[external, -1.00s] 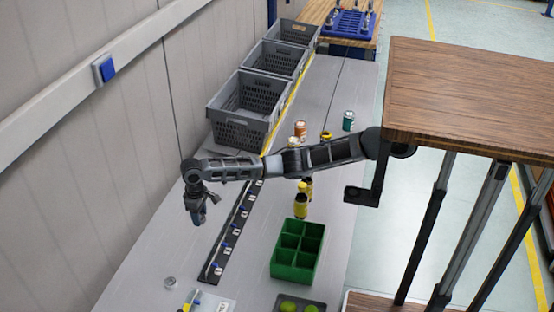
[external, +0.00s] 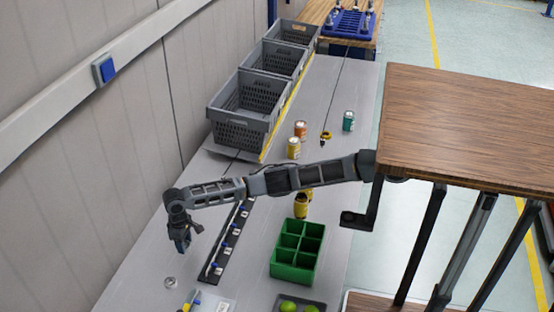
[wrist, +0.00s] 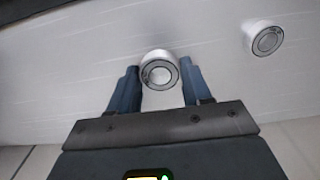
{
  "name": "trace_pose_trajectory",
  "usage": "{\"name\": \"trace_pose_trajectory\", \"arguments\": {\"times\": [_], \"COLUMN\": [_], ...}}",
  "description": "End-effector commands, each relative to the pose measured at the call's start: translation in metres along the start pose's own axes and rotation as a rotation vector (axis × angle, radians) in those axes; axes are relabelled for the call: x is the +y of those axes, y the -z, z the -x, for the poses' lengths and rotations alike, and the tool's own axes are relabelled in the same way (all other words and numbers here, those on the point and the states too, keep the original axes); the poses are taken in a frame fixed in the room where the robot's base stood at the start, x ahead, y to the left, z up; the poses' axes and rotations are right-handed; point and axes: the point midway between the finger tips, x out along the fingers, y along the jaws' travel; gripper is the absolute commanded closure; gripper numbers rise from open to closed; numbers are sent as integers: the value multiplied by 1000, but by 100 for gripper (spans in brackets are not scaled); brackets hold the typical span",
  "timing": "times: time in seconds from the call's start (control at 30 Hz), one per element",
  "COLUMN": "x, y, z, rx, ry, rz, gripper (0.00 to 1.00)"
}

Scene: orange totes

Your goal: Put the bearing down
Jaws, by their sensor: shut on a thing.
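A silver bearing (wrist: 159,72) is between the two blue fingers of my gripper (wrist: 160,88) in the wrist view, and the gripper is shut on it. In the external view my gripper (external: 184,246) points down over the grey table, left of the dark strip; the held bearing is too small to make out there. A second silver bearing (wrist: 266,39) is to the right in the wrist view, apart from my gripper. It also stands on the table in the external view (external: 170,282). I cannot tell whether the held bearing touches the table.
A dark strip (external: 216,262) with blue and white pieces runs beside my gripper. A green divided box (external: 293,272) stands right of it. Grey crates (external: 240,122) are at the back, near cans (external: 294,148). The wall is on the left. Bare table lies around the second bearing.

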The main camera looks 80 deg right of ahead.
Motion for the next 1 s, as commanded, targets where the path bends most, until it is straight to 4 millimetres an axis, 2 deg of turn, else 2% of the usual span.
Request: {"name": "trace_pose_trajectory", "arguments": {"times": [0.33,0.8,0.83,1.0], "x": [0,0,0,1], "y": [0,0,0,0], "z": [-38,-41,-41,-41], "rx": [2,0,0,0], "ry": [-1,0,-1,-1], "rz": [1,0,0,0], "gripper": [84,84,49,32]}}
